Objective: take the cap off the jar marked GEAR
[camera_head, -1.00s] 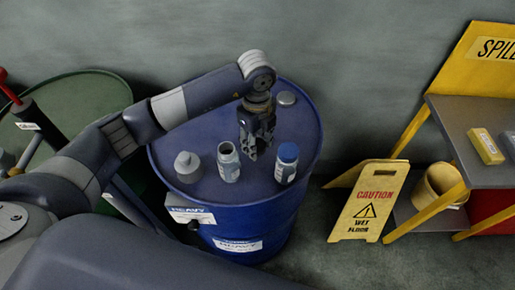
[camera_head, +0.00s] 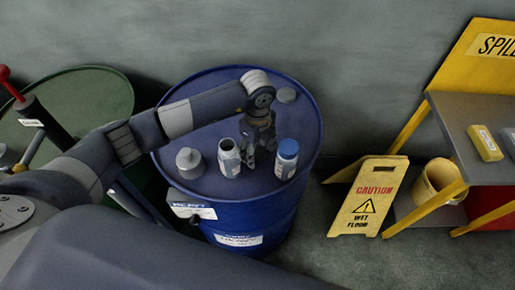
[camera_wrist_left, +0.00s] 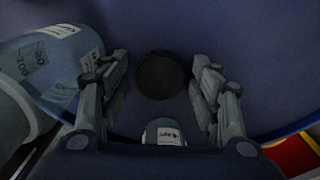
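My left gripper (camera_head: 258,153) is low over the blue drum's top, between an uncapped jar (camera_head: 229,157) on its left and a blue-capped jar (camera_head: 287,158) on its right. No GEAR mark is readable on either. In the left wrist view the fingers (camera_wrist_left: 160,90) are apart, with a dark round disc (camera_wrist_left: 160,75) beyond them in the gap. I cannot tell whether anything touches it. A labelled pale thing (camera_wrist_left: 164,132) shows below the gap. My right gripper is out of view.
A grey jar (camera_head: 189,162) stands at the left of the blue drum (camera_head: 240,222). A green drum (camera_head: 90,92) is left, a caution sign (camera_head: 367,199) and yellow-framed bench (camera_head: 460,115) right.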

